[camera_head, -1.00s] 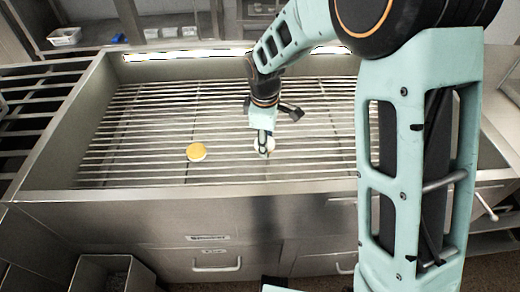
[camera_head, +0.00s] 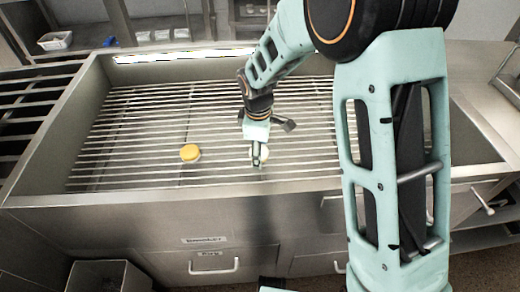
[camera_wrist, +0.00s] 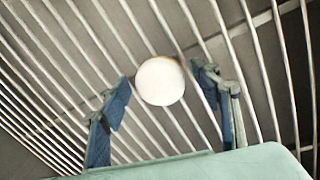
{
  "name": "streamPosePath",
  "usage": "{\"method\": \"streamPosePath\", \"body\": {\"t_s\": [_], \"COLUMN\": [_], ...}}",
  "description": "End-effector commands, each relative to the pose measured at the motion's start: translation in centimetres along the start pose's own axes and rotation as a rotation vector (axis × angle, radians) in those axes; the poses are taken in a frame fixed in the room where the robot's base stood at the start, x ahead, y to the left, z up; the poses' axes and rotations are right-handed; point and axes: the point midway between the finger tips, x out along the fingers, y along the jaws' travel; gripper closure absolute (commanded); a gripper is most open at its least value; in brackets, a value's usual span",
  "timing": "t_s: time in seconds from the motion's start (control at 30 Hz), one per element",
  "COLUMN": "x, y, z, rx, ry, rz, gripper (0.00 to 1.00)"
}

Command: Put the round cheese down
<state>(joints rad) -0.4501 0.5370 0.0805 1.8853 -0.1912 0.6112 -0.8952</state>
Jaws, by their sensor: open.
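A round white disc, which looks like the round cheese (camera_wrist: 160,81), is on or just above the metal bars, between and slightly beyond my fingertips in the wrist view. My gripper (camera_wrist: 166,88) is open, with a blue-padded finger on either side of the disc and a gap showing on each side. In the head view, my gripper (camera_head: 257,158) points down at the bars, and only a small pale part of the disc (camera_head: 264,152) shows beside the fingers. Whether the disc rests fully on the bars is hard to tell.
A yellow-topped round item (camera_head: 190,153) lies on the slatted metal grate (camera_head: 130,140), left of my gripper. The grate sits in a steel basin with a raised front rim (camera_head: 120,197). The grate around them is clear. White containers (camera_head: 55,40) stand on the back shelf.

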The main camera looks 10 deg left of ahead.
Motion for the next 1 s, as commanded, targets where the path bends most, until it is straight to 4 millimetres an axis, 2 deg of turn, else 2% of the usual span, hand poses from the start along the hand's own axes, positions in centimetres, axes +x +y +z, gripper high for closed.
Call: {"method": "streamPosePath", "body": {"t_s": [0.17, 0.27, 0.7, 0.83, 1.0], "x": [-0.2, -1.1, -10.0, -11.6, -12.3], "y": [0.0, 0.2, 0.1, 0.1, 0.1], "z": [0.0, 0.0, 0.0, 0.0, 0.0], "rx": [0.0, 0.001, 0.002, 0.001, 0.0], "ry": [0.0, 0.002, 0.002, 0.002, 0.001], "rz": [0.0, 0.003, 0.003, 0.002, 0.001], "gripper": [0.42, 0.42, 0.42, 0.42, 0.42]}}
